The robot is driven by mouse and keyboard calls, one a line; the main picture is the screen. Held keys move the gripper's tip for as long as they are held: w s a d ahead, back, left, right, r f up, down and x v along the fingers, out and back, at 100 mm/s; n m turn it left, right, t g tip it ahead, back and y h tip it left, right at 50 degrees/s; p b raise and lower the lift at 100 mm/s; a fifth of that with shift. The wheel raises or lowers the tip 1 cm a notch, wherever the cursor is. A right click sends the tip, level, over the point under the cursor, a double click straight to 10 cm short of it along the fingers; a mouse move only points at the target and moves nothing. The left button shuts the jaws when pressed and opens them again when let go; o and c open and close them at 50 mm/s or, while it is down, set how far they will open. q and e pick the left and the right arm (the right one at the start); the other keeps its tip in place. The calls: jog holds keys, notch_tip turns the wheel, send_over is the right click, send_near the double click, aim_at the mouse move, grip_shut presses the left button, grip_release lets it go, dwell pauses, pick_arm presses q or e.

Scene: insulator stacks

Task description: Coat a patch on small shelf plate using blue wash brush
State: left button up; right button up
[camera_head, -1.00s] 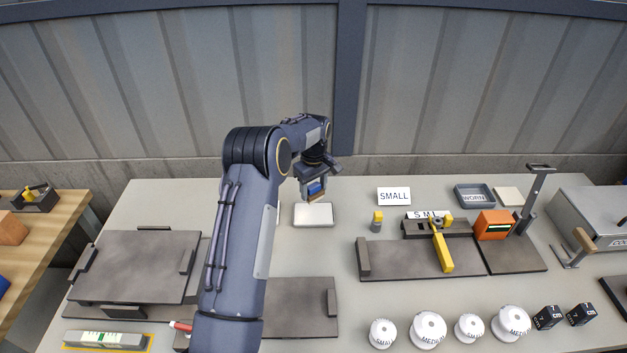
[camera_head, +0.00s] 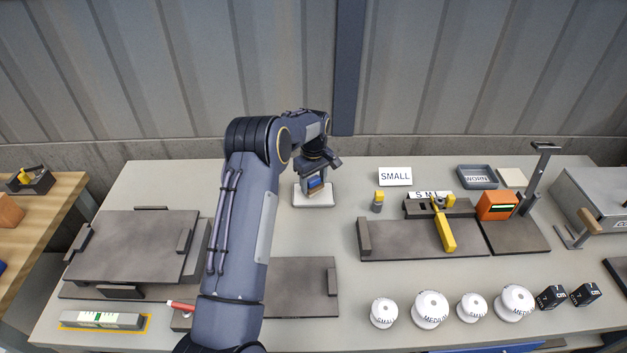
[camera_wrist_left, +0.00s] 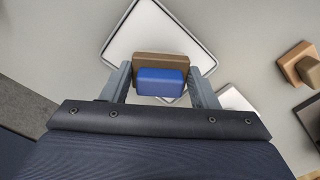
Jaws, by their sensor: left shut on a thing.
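My left gripper (camera_head: 316,178) is shut on the blue wash brush (camera_head: 315,184), which has a blue grip and a brown lower part. In the left wrist view the brush (camera_wrist_left: 161,80) sits between the two fingers of the gripper (camera_wrist_left: 160,84). The brush is over a white plate (camera_head: 302,201) with a dark rim line, left of the SMALL card (camera_head: 395,176). The plate also shows in the left wrist view (camera_wrist_left: 150,35). I cannot tell whether the brush touches it. My right gripper is not in view.
Several white insulators (camera_head: 430,309) line the front. Dark plates (camera_head: 130,247) lie at the left. A blue-grey tray (camera_head: 477,176) is at the back.

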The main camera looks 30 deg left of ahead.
pick_arm(q)
jog(key=shift+f+b, duration=0.4)
jog(key=shift+f, duration=0.15)
dwell(0.7)
